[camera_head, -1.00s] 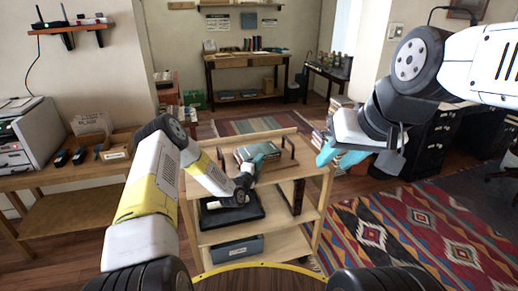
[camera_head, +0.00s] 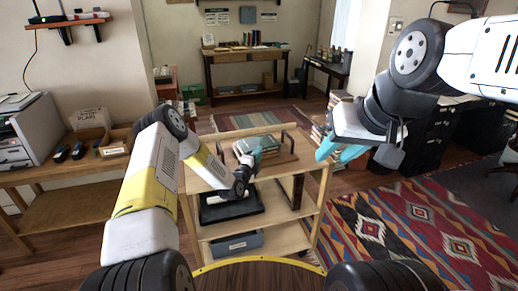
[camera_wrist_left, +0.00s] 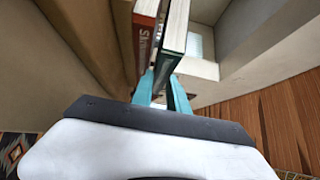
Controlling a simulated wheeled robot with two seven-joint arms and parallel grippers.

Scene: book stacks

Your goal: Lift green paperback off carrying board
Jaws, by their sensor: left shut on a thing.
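The green paperback (camera_wrist_left: 173,42) shows edge-on in the left wrist view, with pale pages and a dark green cover. My left gripper (camera_wrist_left: 161,90) has its teal fingers closed on the near end of this book. In the head view, the left gripper (camera_head: 254,163) is at the near side of a small book stack (camera_head: 258,147) on the wooden carrying board (camera_head: 287,160), on top of a cart. I cannot tell if the book is clear of what lies beneath. My right gripper (camera_head: 340,149) is held right of the cart, empty, its fingers apart.
A red book (camera_wrist_left: 144,35) with white lettering lies right beside the green one. The cart (camera_head: 318,178) has lower shelves with a black tray (camera_head: 232,214) and a grey bin (camera_head: 236,244). More books (camera_head: 320,132) are stacked behind my right gripper.

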